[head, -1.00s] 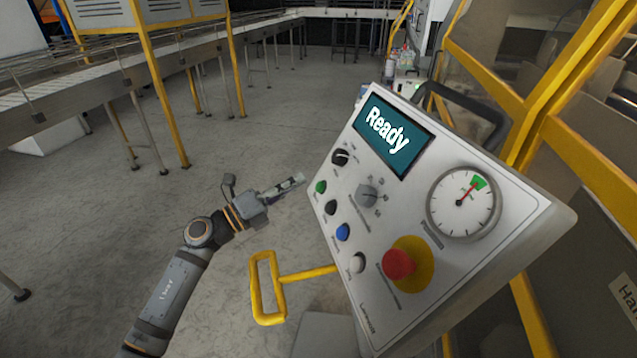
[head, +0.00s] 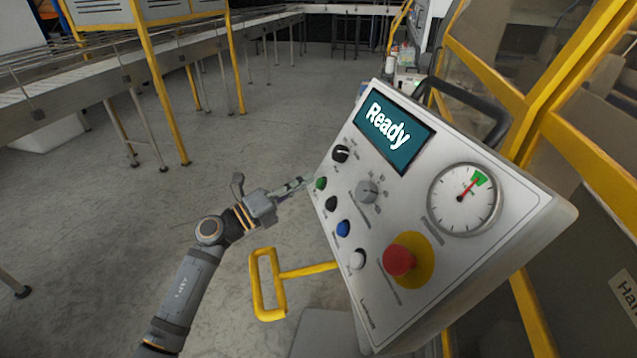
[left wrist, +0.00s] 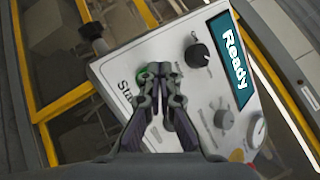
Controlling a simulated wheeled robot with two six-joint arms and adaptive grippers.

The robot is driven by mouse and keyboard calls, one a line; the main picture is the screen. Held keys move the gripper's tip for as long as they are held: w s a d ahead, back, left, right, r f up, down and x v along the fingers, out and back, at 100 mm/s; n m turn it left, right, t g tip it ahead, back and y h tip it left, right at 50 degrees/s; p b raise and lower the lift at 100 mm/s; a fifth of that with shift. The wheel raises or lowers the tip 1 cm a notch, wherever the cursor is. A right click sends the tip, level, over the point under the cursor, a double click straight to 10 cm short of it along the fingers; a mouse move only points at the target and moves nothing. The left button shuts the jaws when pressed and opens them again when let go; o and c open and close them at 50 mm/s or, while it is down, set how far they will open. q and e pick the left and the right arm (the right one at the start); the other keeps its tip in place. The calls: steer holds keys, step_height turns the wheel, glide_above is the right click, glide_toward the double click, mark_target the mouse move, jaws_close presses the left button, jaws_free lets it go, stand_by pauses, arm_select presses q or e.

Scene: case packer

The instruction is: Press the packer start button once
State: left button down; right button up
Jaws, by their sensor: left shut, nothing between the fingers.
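The control panel (head: 400,205) is a tilted white box with a screen (head: 395,133) reading "Ready". The green button (head: 321,183) is at the panel's left edge, above a black, a blue and a white button. In the left wrist view the green button (left wrist: 145,76) is partly hidden behind the fingertips, beside printed text starting "Sta". My left gripper (head: 303,183) is shut and empty, its tips pointing at the green button from the left. The tips are very close to it; I cannot tell whether they touch. My right gripper is not in view.
A red emergency-stop knob (head: 400,261) on a yellow disc, a gauge (head: 464,198) and a grey selector (head: 367,191) share the panel. A yellow handle (head: 268,285) stands below my left gripper. Open floor lies to the left.

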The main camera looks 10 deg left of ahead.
arm_select(q)
steer(key=shift+d, duration=0.1)
stand_by(0.7)
steer(key=shift+w+d+f, duration=0.2)
steer(key=shift+d, duration=0.05)
steer(key=shift+w+d+f, duration=0.1)
steer(key=shift+d+f, duration=0.1)
steer(key=shift+d, duration=0.1)
stand_by(0.7)
steer(key=shift+a, duration=0.15)
stand_by(0.3)
steer(key=shift+s+a+r, duration=0.3)
steer(key=shift+a+r, duration=0.1)
steer(key=shift+a, duration=0.1)
steer(key=a, duration=0.1)
steer(key=s+a+r, duration=0.2)
steer(key=shift+a+r, duration=0.25)
steer(key=shift+a, duration=0.15)
